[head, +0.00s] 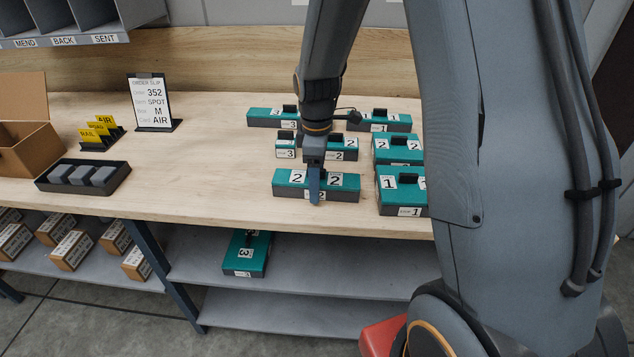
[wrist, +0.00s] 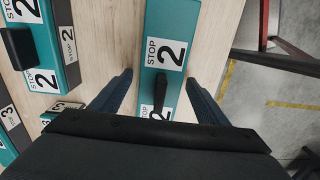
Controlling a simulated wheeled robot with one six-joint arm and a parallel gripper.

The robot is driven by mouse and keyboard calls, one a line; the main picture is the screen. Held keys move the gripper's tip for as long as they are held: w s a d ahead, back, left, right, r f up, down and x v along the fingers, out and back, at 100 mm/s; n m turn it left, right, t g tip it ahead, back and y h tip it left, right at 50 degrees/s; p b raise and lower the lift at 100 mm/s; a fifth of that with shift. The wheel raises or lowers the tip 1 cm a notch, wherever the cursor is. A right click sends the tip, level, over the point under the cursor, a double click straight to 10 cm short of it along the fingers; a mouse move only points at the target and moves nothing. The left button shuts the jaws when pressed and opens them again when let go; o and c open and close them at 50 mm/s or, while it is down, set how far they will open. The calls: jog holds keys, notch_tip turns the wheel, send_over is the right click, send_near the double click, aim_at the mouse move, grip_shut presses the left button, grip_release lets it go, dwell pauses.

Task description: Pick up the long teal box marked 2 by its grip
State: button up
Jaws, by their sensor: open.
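The long teal box marked 2 (head: 343,183) lies near the table's front edge, with a white 2 label on either side of its middle. In the wrist view the same box (wrist: 174,18) runs up the middle, with its black grip (wrist: 160,92) standing from its top. My gripper (head: 315,193) is over the box's middle and hides the grip in the head view. In the wrist view my gripper (wrist: 160,79) is open, one finger on each side of the box and grip. Nothing is held. I cannot tell how far the fingertips are above the box.
Several teal boxes stand close behind and right, including a small 2 (head: 346,145), a wide 2 (head: 398,143) and a box marked 1 (head: 402,193). A box marked 3 (head: 246,252) lies on the lower shelf. The table left of the long box is clear up to a black tray (head: 83,186).

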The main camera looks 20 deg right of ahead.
jog(key=shift+f, duration=0.4)
jog(key=c, duration=1.5)
